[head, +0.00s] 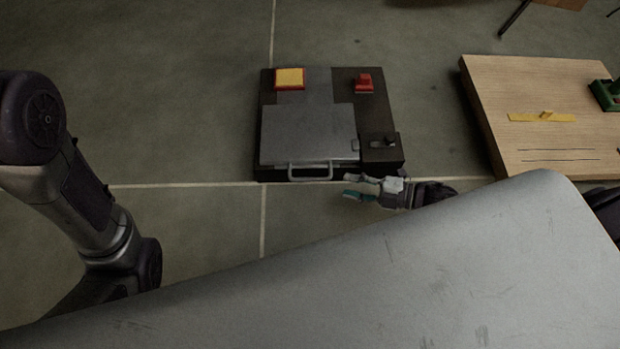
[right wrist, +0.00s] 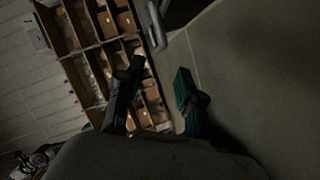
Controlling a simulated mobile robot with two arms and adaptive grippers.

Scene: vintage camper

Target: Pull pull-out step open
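The pull-out step (head: 308,134) appears as a flat grey panel in a dark low unit (head: 381,157) on the floor. A pale bar handle (head: 310,171) sits at its near edge. My right gripper (head: 350,187) is open and empty, just right of the handle and apart from it, with its fingers pointing left. In the right wrist view, the two fingers (right wrist: 155,95) stand apart, and the handle (right wrist: 157,25) shows beyond them near the top. My left arm shows at the left of the head view, but its gripper is not visible.
The unit also carries a yellow pad (head: 289,78), a red part (head: 364,82) and a small dark latch-like part (head: 383,142). A wooden board (head: 540,140) with yellow and green fittings lies to the right. The floor (head: 190,120) left of the unit is clear.

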